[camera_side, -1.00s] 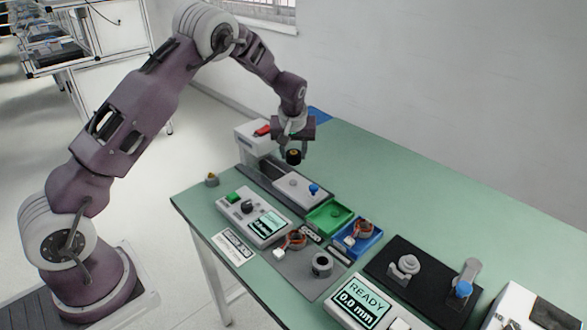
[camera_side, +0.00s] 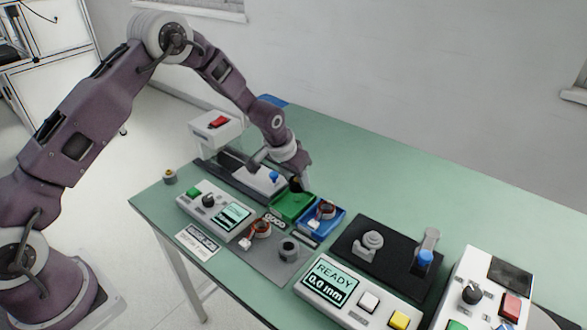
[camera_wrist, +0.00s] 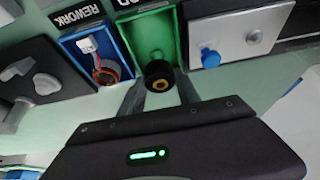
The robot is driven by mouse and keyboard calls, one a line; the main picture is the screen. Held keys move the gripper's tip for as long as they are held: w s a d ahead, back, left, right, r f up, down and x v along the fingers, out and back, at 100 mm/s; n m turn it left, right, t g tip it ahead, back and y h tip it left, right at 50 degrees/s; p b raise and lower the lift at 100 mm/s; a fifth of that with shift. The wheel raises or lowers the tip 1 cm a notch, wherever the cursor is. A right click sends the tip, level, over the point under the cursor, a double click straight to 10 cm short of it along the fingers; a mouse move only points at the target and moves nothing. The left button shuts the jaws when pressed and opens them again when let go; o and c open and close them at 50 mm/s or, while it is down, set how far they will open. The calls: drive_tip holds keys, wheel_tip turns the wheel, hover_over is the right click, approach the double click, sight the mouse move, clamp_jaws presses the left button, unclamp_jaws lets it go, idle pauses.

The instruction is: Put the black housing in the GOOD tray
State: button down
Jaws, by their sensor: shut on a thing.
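The black housing (camera_wrist: 159,74), a small dark cylinder with a brass-coloured centre, is between the fingertips of my gripper (camera_wrist: 160,88) in the wrist view. My gripper (camera_side: 297,182) is shut on it, over the back end of the green GOOD tray (camera_side: 291,206) in the side view. In the wrist view the housing overlaps the near end of the green tray (camera_wrist: 153,33). I cannot tell its exact height above the tray floor. In the side view the housing is mostly hidden by the gripper.
The blue REWORK tray (camera_side: 331,226) beside the green one holds a copper-wound part (camera_side: 326,210). A pale fixture plate with a blue knob (camera_side: 274,176) is on the other side. Another wound part (camera_side: 260,229) and a grey ring (camera_side: 289,249) lie on a grey mat in front.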

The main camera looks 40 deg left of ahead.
drive_tip(key=shift+f, duration=0.65)
drive_tip(key=shift+f, duration=0.1)
drive_tip(key=shift+f, duration=0.95)
drive_tip(key=shift+f, duration=0.3)
drive_tip(key=c, duration=0.8)
unclamp_jaws()
drive_tip(key=shift+o, duration=0.2)
drive_tip(key=shift+v, duration=3.55)
